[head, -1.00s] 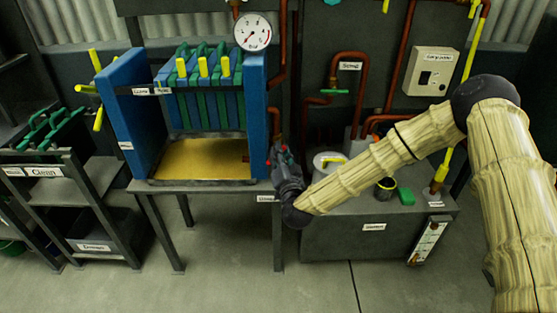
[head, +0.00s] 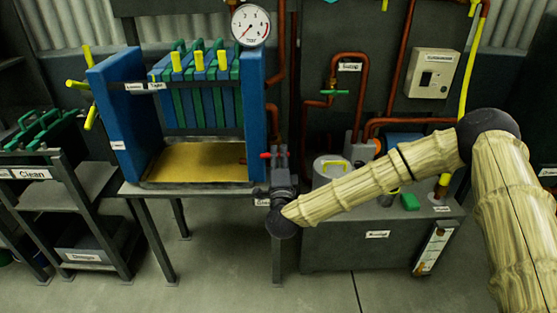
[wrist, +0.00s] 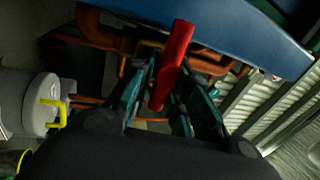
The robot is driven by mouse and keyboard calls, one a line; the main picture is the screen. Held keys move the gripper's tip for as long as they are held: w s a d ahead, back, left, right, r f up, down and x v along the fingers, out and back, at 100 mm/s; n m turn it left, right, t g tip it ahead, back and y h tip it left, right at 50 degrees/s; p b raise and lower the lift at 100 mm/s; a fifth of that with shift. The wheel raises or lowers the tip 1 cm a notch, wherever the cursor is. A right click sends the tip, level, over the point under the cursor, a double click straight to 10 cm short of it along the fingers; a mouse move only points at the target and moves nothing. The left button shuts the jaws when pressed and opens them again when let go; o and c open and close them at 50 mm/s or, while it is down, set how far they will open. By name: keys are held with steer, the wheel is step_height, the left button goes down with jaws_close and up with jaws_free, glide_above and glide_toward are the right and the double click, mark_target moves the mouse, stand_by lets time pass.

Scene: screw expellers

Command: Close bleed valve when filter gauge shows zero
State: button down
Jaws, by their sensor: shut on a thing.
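The bleed valve's red handle (head: 265,155) is by the lower right corner of the blue filter press (head: 253,110). My gripper (head: 279,158) is at that handle. In the wrist view, the red handle (wrist: 173,65) stands between the two green-padded fingers of my gripper (wrist: 168,90), which is shut on it. In the head view the handle points left, roughly level. The valve body is mostly hidden by my gripper. The round white filter gauge (head: 250,25) is above the press; its small needle seems to point to the lower left.
A grey tank unit (head: 340,240) with copper pipes (head: 365,85) stands right of the press. A white lidded pot (head: 330,170) is close to my wrist. A rack labelled Clean (head: 90,180) stands at left. The floor in front is clear.

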steer(key=shift+r+m, duration=0.25)
steer(key=shift+m, duration=0.45)
steer(key=c, duration=1.4)
jaws_free()
steer(key=shift+c, duration=0.2)
steer(key=shift+f, duration=0.1)
steer(key=shift+s+f, duration=0.1)
steer(key=shift+s, duration=0.2)
steer(key=v, duration=1.1)
steer(key=shift+s, duration=0.2)
steer(key=shift+a, duration=0.1)
